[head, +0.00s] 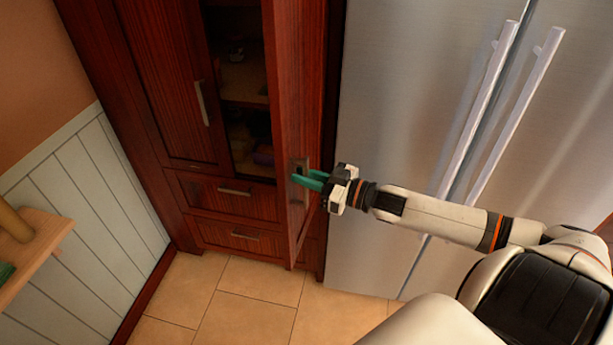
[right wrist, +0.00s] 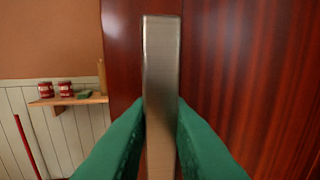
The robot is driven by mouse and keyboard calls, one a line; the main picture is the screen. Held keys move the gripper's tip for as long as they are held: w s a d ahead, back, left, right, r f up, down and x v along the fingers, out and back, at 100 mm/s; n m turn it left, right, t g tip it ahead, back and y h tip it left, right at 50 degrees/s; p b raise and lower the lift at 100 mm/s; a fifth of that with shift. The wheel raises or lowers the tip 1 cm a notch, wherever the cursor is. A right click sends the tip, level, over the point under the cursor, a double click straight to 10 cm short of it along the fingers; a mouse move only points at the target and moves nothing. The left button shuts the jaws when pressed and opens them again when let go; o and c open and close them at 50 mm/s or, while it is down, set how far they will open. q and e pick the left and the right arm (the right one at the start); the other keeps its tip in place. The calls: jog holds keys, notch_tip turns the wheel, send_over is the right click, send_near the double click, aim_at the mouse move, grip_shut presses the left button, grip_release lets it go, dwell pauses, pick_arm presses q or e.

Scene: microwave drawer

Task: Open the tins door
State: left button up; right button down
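The tall dark red wooden cabinet has a right door (head: 297,70) that stands partly open, swung out toward me, and shows the shelves (head: 243,80) inside. My right gripper (head: 307,180) is at this door's metal handle (head: 298,166). In the right wrist view, the green fingers (right wrist: 160,125) lie on both sides of the upright handle (right wrist: 161,60) and appear closed against it. The left door (head: 170,75) is shut. Items on the inner shelves are dark and hard to make out. My left gripper is not in view.
Two drawers (head: 235,191) below the doors are shut. A steel fridge (head: 415,100) with long handles stands to the right, behind my right arm. A wooden wall shelf (head: 45,235) is at the left; red tins (right wrist: 55,90) stand on it. Tiled floor (head: 240,310) in front is clear.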

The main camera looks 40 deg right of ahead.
jog(key=c, duration=1.4)
grip_release()
jog(key=shift+o, duration=0.2)
jog(key=shift+s+f, duration=0.1)
jog(key=v, duration=1.2)
jog(key=shift+d, duration=0.1)
